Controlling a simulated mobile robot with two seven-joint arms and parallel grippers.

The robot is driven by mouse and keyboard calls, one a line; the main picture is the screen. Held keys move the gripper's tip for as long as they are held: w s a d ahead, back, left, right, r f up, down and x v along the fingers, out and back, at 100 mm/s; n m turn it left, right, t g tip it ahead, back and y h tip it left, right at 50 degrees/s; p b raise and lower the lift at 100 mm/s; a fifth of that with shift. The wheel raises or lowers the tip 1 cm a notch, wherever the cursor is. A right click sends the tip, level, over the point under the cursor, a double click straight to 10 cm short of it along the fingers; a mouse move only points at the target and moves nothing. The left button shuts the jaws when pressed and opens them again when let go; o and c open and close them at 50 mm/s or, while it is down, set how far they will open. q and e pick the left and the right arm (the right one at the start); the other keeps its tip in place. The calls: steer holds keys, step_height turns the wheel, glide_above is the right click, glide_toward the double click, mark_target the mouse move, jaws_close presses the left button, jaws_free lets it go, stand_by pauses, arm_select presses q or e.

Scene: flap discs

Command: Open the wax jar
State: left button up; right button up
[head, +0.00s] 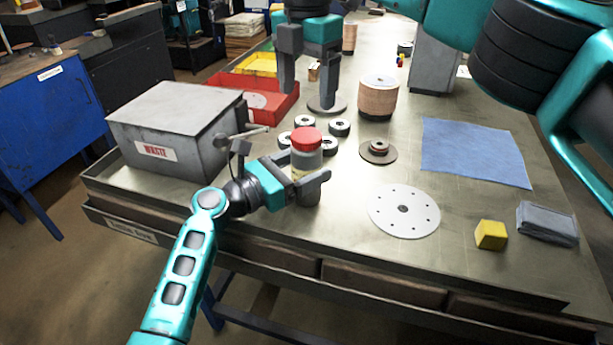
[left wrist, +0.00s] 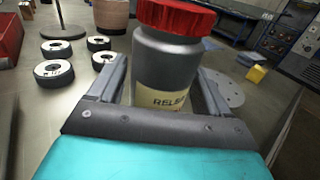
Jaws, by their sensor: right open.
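The wax jar (head: 307,159) is a grey jar with a red lid (head: 306,139) and a pale label, upright near the table's front edge. In the left wrist view the jar (left wrist: 166,68) stands between the fingers, its label partly hidden, reading "RELE…". My left gripper (head: 303,170) is shut on the jar's body, one finger on each side. The lid is on the jar. My right gripper (head: 308,98) is open and empty, pointing down beyond the jar and above the lid's height, with its fingers apart.
A grey waste box (head: 180,125) stands left of the jar. Several small ring-shaped discs (head: 340,127) lie just behind it. A white perforated disc (head: 404,211), blue cloth (head: 476,152), yellow cube (head: 491,235) and grey folded cloth (head: 546,223) lie to the right. A red tray (head: 272,104) sits farther back.

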mark_target(307, 135)
arm_select(q)
steer(key=c, duration=1.2)
jaws_close()
arm_select(e)
steer(key=m, duration=0.3)
steer(key=shift+m, duration=0.4)
steer(key=m, duration=0.3)
steer(key=shift+m, duration=0.4)
steer(key=m, duration=0.5)
steer(key=shift+f+m, duration=0.4)
steer(key=shift+f, duration=3.6)
